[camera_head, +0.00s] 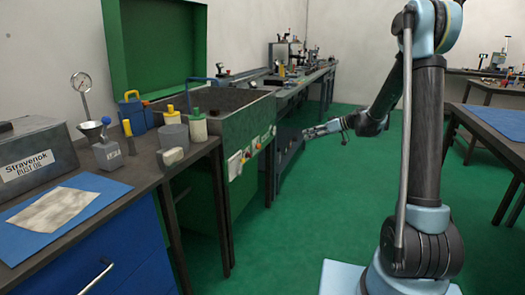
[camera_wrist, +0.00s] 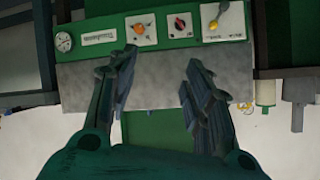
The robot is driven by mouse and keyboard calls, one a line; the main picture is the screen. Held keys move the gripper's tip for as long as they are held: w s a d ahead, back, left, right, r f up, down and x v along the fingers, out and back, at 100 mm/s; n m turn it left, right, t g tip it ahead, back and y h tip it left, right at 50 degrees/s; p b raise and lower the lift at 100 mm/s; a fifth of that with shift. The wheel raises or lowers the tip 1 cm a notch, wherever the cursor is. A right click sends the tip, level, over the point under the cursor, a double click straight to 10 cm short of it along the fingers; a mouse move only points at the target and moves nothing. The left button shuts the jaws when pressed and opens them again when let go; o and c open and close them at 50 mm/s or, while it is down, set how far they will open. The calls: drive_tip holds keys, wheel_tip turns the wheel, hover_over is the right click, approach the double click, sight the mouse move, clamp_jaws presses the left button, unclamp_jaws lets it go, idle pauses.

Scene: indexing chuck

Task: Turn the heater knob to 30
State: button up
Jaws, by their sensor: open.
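A green control panel (camera_wrist: 165,48) shows at the top of the wrist view, on the front of the green tank (camera_head: 240,120). It carries an orange knob (camera_wrist: 139,29) on a white plate, a red knob (camera_wrist: 180,22) on a white plate and a yellow-tipped lever (camera_wrist: 213,26). Their markings are too small to read, so I cannot tell which is the heater knob or its setting. My gripper (camera_wrist: 155,70) is open and empty, its fingers pointing toward the panel. In the head view my gripper (camera_head: 306,133) is apart from the tank front, to its right.
A round gauge (camera_wrist: 64,42) and a label plate (camera_wrist: 98,37) sit on the same panel. A workbench (camera_head: 70,215) with bottles and a grey box (camera_head: 32,158) stands at the left. A table (camera_head: 500,122) stands at the right. Green floor (camera_head: 290,230) is clear between them.

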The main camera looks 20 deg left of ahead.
drive_tip(key=w+a+f+n+y, duration=0.2)
drive_tip(key=w+a+f+y, duration=0.1)
drive_tip(key=w+a+f, duration=0.35)
drive_tip(key=n+y, duration=0.3)
approach(258, 147)
drive_tip(key=w+a, duration=0.2)
drive_tip(key=a, duration=0.6)
drive_tip(key=shift+w+g, duration=0.2)
drive_tip(key=shift+g, duration=0.2)
drive_tip(key=shift+f, duration=0.1)
drive_tip(key=shift+c, duration=0.5)
drive_tip(key=c, duration=1)
